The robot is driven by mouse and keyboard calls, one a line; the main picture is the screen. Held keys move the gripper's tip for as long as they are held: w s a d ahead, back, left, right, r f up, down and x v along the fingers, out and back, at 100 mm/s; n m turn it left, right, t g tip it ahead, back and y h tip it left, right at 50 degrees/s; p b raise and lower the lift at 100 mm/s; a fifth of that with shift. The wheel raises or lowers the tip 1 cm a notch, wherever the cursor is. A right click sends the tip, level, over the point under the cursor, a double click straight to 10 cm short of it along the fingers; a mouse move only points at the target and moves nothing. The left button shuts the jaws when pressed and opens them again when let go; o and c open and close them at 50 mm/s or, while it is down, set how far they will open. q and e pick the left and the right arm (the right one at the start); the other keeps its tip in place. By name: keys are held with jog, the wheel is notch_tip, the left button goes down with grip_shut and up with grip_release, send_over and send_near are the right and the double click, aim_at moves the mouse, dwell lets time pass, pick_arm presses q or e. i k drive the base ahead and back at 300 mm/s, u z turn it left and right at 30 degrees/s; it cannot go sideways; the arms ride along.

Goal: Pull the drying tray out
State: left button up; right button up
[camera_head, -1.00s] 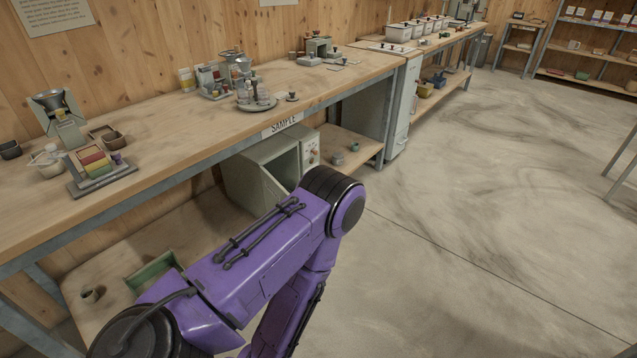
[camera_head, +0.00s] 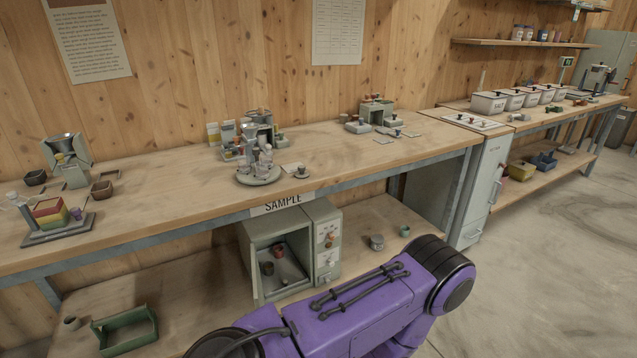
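Under the bench, below the SAMPLE sign, a pale green oven-like box (camera_head: 322,215) stands on the lower shelf with its front open. Inside it a greyish flat surface, perhaps the drying tray (camera_head: 292,270), bears small dark and reddish pots (camera_head: 267,268). It lies within the box; its front edge is hard to make out. A purple arm of mine crosses the lower part of the picture in front of the box. Neither of my grippers is in view.
The bench top (camera_head: 190,185) holds a carousel (camera_head: 258,178), a funnel device (camera_head: 68,160) and small pots. The lower shelf holds a green open caddy (camera_head: 125,331) and a metal pot (camera_head: 376,242). A cabinet (camera_head: 484,190) stands right of the box. The floor (camera_head: 560,260) at right is clear.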

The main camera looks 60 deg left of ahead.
aim_at(288, 273)
jog(key=u, duration=0.25)
jog(key=i, duration=1.25)
jog(key=u, duration=1.2)
jog(key=i, duration=0.8)
jog(key=u, duration=1.35)
jog(key=i, duration=0.4)
jog(key=u, duration=0.35)
